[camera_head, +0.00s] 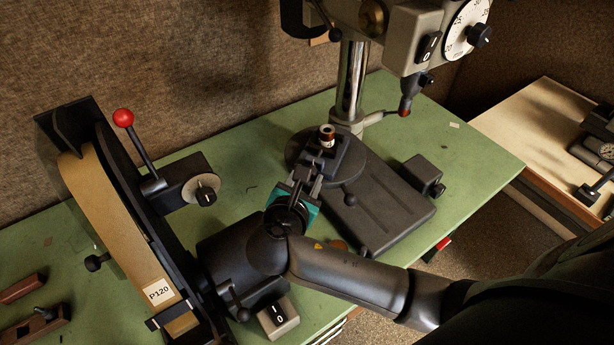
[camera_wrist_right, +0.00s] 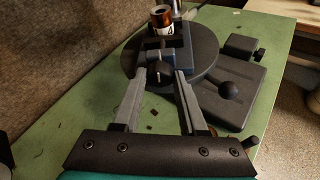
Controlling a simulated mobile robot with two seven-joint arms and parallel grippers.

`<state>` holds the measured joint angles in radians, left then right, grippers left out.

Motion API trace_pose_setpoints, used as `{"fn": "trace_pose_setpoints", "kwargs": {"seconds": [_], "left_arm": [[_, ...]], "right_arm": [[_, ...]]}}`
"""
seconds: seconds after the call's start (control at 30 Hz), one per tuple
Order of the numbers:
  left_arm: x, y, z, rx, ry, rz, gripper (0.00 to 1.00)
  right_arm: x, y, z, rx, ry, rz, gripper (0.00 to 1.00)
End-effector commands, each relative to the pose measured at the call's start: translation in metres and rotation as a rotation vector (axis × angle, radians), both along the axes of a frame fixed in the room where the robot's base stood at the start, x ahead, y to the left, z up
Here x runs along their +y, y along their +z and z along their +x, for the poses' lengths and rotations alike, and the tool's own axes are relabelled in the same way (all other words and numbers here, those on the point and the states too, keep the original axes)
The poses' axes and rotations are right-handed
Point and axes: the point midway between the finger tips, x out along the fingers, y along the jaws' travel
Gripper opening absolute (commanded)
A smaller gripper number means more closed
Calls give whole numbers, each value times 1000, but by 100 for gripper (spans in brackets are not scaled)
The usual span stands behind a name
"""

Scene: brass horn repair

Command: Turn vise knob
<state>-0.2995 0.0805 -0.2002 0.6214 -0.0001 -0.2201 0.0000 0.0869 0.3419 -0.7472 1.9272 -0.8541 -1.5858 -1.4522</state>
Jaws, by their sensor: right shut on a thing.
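The small vise (camera_head: 347,158) stands on the round dark table of the drill press, and it also shows in the right wrist view (camera_wrist_right: 178,50). A short copper-coloured cylinder with a pale band (camera_head: 327,137) stands upright at the vise; it shows too in the wrist view (camera_wrist_right: 162,18). The dark vise knob (camera_wrist_right: 158,71) is on the vise's near side, between the fingertips of my right gripper (camera_head: 308,180). The gripper is shut on this knob, reaching in from the near side. In the head view the fingers largely hide the knob. My left gripper is in neither view.
The drill press column (camera_head: 350,85) rises behind the vise, with its head and chuck (camera_head: 408,95) at upper right. A belt sander (camera_head: 115,225) with a red-tipped lever (camera_head: 123,117) stands left. A ball-ended handle (camera_wrist_right: 228,88) sticks out beside the round table. Green bench surface is free behind.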

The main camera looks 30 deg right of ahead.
Motion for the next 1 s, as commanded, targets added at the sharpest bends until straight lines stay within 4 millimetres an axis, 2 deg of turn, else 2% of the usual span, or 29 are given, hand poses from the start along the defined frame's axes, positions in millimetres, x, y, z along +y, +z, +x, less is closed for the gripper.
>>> {"fn": "trace_pose_setpoints", "kwargs": {"seconds": [0.47,0.5,0.77,1.0], "left_arm": [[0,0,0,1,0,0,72],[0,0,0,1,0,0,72],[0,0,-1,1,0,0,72],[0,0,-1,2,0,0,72]], "right_arm": [[0,1,1,12,0,-14,0],[0,1,1,12,0,-14,44],[0,1,1,12,0,-13,72],[1,1,0,13,0,-12,72]]}}
